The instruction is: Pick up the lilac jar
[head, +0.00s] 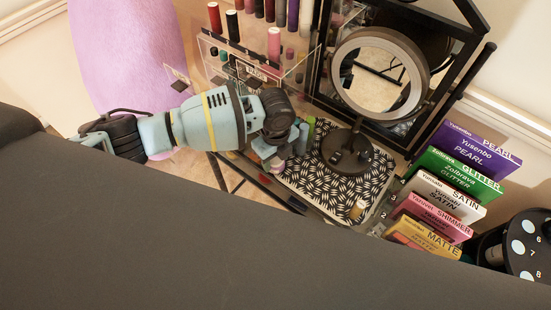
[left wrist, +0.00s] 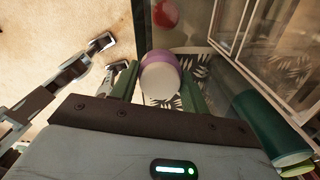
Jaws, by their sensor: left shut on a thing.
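The lilac jar (left wrist: 160,73) shows in the left wrist view, with a lilac part and a pale, whitish part. It sits between the two fingers of my left gripper (left wrist: 159,85), which is shut on it. In the head view my left gripper (head: 285,150) is at the left edge of the black-and-white patterned mat (head: 318,180). A small pinkish-lilac bit of the jar (head: 276,164) shows beside the fingers there; the rest is hidden. I cannot tell whether the jar touches the mat. My right gripper is not in view.
A round mirror (head: 337,90) on a dark base (head: 346,152) stands on the mat. A clear cosmetics stand (head: 250,70) is behind my left gripper. Several coloured palette boxes (head: 450,190) stand at the right. A dark green cylinder (left wrist: 270,125) lies near the gripper's right side.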

